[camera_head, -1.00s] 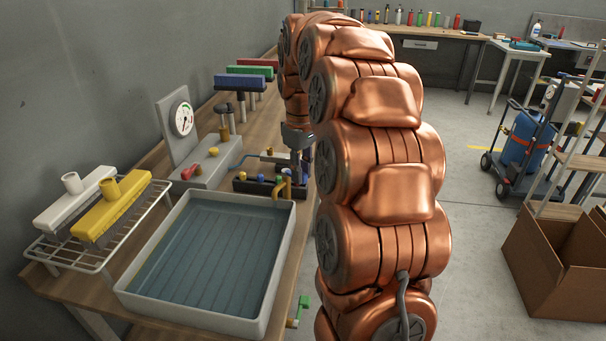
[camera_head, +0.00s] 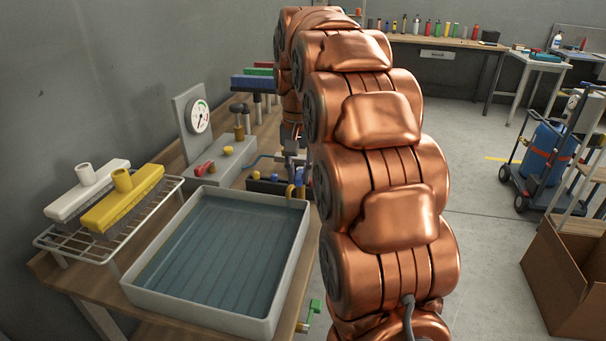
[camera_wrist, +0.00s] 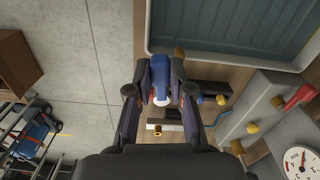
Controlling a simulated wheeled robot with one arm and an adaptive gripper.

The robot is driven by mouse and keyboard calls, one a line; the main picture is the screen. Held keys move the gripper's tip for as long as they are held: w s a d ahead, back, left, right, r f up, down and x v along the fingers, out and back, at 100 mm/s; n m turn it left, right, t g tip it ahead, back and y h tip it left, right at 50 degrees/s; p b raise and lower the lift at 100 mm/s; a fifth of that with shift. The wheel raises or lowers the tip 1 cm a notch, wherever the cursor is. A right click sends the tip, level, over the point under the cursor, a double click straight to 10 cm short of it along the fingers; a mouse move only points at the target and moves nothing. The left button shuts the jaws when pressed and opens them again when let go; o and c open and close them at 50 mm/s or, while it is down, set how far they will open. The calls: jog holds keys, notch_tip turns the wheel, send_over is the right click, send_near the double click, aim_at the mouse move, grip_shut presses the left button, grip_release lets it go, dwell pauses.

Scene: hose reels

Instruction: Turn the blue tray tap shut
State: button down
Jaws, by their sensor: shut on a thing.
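The blue tap handle (camera_wrist: 158,66) shows in the wrist view as an upright blue piece below the tray's edge. My gripper (camera_wrist: 159,80) is shut on it, with one dark finger on each side. A pale round part shows under the handle. In the head view my gripper (camera_head: 292,152) is at the far right corner of the white tray (camera_head: 203,303), largely hidden behind my copper arm. A small blue part (camera_head: 299,177) shows just below it. How far the tap is turned cannot be told.
A dark block with yellow and blue knobs (camera_head: 266,185) is beside the gripper. A gauge box (camera_head: 220,163) with a red lever stands behind the tray. A green-handled tap (camera_head: 313,309) is at the bench's front edge. Brushes (camera_head: 123,197) lie on a rack at left.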

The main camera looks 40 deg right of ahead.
jog(key=shift+w+a+m, duration=0.25)
jog(key=shift+a+m, duration=0.05)
jog(key=shift+m, duration=0.6)
jog(key=c, duration=1)
grip_release()
jog(key=shift+c, duration=0.2)
jog(key=shift+r, duration=0.1)
jog(key=shift+r, duration=3.6)
